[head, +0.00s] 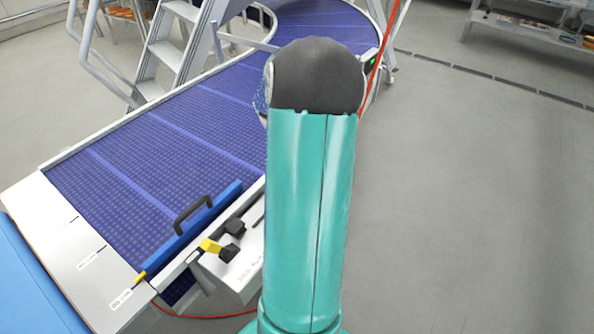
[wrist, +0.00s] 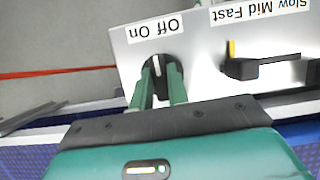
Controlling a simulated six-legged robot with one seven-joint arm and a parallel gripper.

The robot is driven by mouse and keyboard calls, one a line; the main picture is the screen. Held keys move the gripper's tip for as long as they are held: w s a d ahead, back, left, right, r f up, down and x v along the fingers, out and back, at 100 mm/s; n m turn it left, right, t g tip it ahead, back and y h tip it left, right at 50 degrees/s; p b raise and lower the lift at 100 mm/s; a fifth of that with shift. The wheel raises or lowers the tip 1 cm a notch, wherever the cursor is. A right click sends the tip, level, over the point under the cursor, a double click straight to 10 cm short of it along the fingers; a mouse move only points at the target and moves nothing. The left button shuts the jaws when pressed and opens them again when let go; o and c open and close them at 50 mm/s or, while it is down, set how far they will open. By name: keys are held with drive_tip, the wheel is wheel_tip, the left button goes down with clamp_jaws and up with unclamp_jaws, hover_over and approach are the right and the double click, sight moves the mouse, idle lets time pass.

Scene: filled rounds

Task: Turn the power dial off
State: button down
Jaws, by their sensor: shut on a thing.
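The power dial (wrist: 154,66) is a round black knob with a white pointer line, on a white control panel (wrist: 200,55). The "Off On" label (wrist: 153,30) above it appears upside down, with "On" to the left and "Off" to the right. The pointer stands nearly upright in the wrist view, its top leaning slightly left. My gripper (wrist: 161,82) has its two green fingers shut on the dial, one at each side. In the head view the panel (head: 228,287) is partly covered by my arm, which hides the dial and gripper.
A black lever (wrist: 270,70) with a yellow marker stands right of the dial under the "Slow Mid Fast" label (wrist: 265,12). A blue conveyor belt (head: 150,150) runs behind the panel, with a black-handled blue bar (head: 190,228). Grey floor (head: 470,210) at right is clear.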

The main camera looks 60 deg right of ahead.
drive_tip(key=m+y, duration=0.1)
drive_tip(key=m, duration=0.2)
drive_tip(key=m+t+y, duration=0.1)
drive_tip(key=m, duration=0.2)
drive_tip(key=shift+d, duration=0.1)
idle(0.4)
drive_tip(key=c, duration=1.4)
unclamp_jaws()
drive_tip(key=shift+o, duration=0.2)
drive_tip(key=shift+r, duration=0.1)
drive_tip(key=v, duration=1.3)
drive_tip(key=shift+d+r, duration=0.25)
drive_tip(key=shift+r, duration=0.05)
